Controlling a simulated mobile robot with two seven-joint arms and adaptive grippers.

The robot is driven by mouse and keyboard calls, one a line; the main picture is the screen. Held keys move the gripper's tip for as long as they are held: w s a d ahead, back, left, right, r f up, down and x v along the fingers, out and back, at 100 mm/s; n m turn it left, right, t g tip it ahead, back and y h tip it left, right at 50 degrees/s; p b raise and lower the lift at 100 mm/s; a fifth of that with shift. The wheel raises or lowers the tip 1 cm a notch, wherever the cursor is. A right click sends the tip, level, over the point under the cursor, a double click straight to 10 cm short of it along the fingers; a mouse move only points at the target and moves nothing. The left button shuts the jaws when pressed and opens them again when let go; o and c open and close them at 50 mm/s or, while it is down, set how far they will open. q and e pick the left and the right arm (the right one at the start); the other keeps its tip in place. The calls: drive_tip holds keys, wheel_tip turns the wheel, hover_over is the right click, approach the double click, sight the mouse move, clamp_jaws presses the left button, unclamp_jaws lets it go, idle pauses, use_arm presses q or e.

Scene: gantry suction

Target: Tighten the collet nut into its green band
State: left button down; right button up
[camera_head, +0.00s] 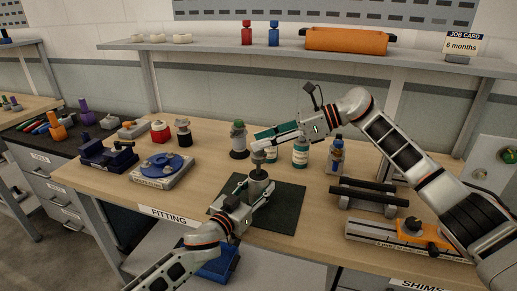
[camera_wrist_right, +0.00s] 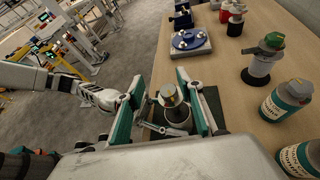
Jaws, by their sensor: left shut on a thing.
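A grey upright cylinder (camera_head: 259,187) stands over the dark mat (camera_head: 284,210), with a metallic, nut-like piece (camera_head: 258,158) on top. In the right wrist view that piece (camera_wrist_right: 170,94) looks brassy on top. I cannot make out a green band on it. My left gripper (camera_head: 251,187) is shut on the cylinder from the front left. My right gripper (camera_head: 262,141) is just above the top piece. In the right wrist view its green-padded fingers (camera_wrist_right: 160,88) are spread apart, with the top piece showing between them and no contact visible.
A black-barred rack (camera_head: 372,195) and an orange fixture (camera_head: 412,230) are at right. A blue-disc fixture (camera_head: 163,168) is at left.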

drive_tip(key=s+d+f+m+t+y, duration=0.3)
drive_tip(key=s+d+t, duration=0.1)
drive_tip(key=d+t, duration=0.4)
drive_tip(key=shift+g, duration=0.7)
drive_tip(key=x, duration=1)
drive_tip(key=shift+w+a+f, duration=0.2)
drive_tip(key=shift+w+a, duration=0.05)
clamp_jaws()
